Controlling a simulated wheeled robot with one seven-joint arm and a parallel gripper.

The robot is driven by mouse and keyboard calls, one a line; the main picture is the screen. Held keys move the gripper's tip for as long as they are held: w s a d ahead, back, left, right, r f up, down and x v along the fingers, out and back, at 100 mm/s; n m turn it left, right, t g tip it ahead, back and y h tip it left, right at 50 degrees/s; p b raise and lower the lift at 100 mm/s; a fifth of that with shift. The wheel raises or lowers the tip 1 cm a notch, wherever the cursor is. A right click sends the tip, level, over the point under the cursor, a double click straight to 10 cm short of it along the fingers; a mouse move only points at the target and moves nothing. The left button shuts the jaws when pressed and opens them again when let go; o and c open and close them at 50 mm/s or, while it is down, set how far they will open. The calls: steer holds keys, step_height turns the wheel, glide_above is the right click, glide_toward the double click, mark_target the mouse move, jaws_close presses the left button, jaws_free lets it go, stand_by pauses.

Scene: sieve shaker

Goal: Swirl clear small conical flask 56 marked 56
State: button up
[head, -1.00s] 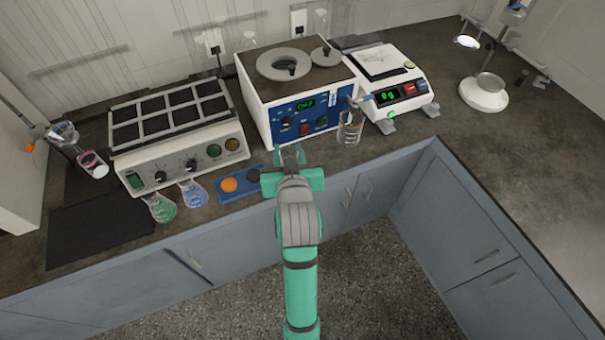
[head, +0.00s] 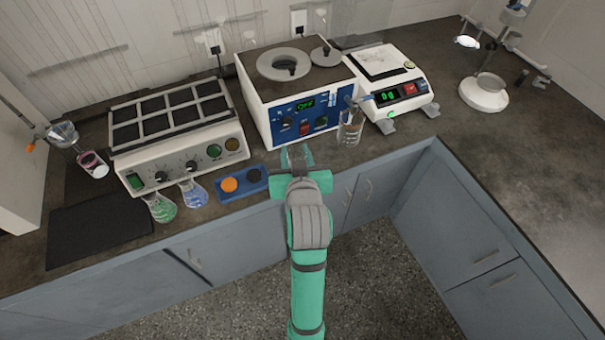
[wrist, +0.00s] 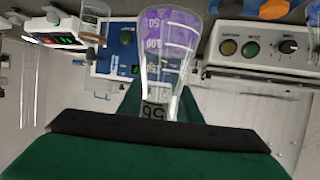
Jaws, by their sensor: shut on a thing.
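The small conical flask marked 56 (wrist: 163,55) is in my gripper (wrist: 158,104). In the wrist view its dark 56 label sits between the fingers, and white 50 and 100 marks show on the glass. A violet tint shows in the glass; I cannot tell whether it is liquid or the background. In the head view my gripper (head: 298,170) is shut on the flask (head: 298,155), in front of the blue-panelled device, near the counter's front edge. The flask looks mostly clear there, and its lower part is hard to make out.
A glass beaker (head: 350,128) stands close to the right. A blue tray (head: 240,184) with orange and dark round pieces is to the left. Green (head: 161,207) and blue (head: 193,191) flasks stand further left. The blue-panelled device (head: 296,95) is behind; the right counter has free room.

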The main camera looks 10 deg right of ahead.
steer(key=shift+w+a, duration=0.5)
steer(key=shift+s+a, duration=0.35)
steer(key=shift+a, duration=0.3)
steer(key=shift+s+a, duration=0.3)
steer(key=shift+a, duration=0.3)
steer(key=shift+s+d, duration=0.2)
steer(key=shift+d, duration=1.85)
steer(key=shift+a, duration=2.2)
steer(key=shift+d, duration=2.05)
steer(key=shift+a, duration=2.1)
steer(key=shift+s+d, duration=0.1)
steer(key=shift+d, duration=1.95)
steer(key=shift+a, duration=2.05)
steer(key=shift+d, duration=2.05)
steer(key=shift+a, duration=2.25)
steer(key=shift+d, duration=2)
